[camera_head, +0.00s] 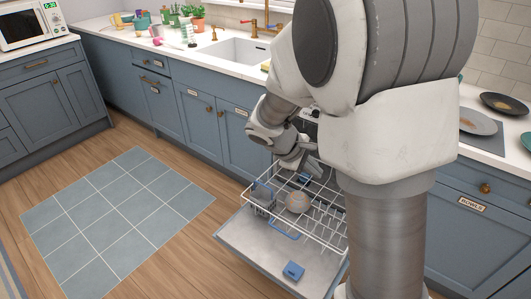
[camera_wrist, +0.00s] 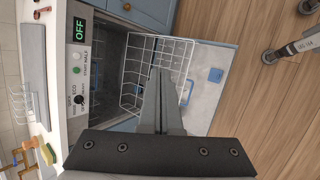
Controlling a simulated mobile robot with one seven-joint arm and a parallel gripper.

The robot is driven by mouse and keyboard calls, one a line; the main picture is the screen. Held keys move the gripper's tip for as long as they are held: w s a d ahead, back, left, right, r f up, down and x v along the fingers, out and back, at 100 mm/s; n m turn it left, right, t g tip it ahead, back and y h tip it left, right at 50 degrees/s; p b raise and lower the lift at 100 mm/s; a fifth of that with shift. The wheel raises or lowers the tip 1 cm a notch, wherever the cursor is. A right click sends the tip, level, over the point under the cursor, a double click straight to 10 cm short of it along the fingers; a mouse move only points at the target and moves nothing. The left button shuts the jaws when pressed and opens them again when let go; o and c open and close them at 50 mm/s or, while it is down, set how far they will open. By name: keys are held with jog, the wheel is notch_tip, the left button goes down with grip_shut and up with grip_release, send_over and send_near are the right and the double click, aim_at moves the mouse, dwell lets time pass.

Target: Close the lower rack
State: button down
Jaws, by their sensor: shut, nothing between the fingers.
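The lower rack (camera_head: 330,222), a white wire basket, is pulled out over the open dishwasher door (camera_head: 255,243). It holds a grey-blue basket (camera_head: 263,196) at its left and a tan, rounded dish (camera_head: 298,202). In the wrist view the rack (camera_wrist: 133,75) shows sideways, partly covered by my fingers. My gripper (camera_wrist: 163,75) is shut and empty, and its fingers show over the rack in that view. In the head view my gripper (camera_head: 312,166) is above the rear part of the rack. My arm and body hide the rack's right side and much of the dishwasher.
A blue block (camera_head: 293,270) lies on the open door, also seen in the wrist view (camera_wrist: 215,75). The dishwasher panel (camera_wrist: 80,62) reads OFF. Blue cabinets (camera_head: 205,120) stand to the left. The floor around the grey-blue mat (camera_head: 115,215) is clear.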

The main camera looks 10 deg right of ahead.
jog(key=w+a+f+n+t+h+b, duration=0.1)
jog(key=w+f+n+b, duration=0.25)
jog(key=f, duration=0.75)
jog(key=w+a+f+n+t+h+b, duration=0.15)
jog(key=w+f+n, duration=0.35)
jog(key=f, duration=0.5)
jog(key=n+t+y+b, duration=0.1)
jog(key=n+t+b, duration=0.35)
jog(key=n, duration=0.45)
send_near(292, 227)
jog(key=shift+g, duration=0.5)
jog(key=b+x, duration=0.3)
jog(key=x, duration=0.2)
jog(key=shift+w+a+b, duration=0.15)
jog(key=shift+w+b, duration=0.05)
jog(key=shift+b, duration=0.1)
jog(key=shift+w+d+f, duration=0.25)
jog(key=shift+w+d, duration=0.2)
jog(key=shift+w, duration=0.05)
jog(key=shift+d, duration=0.1)
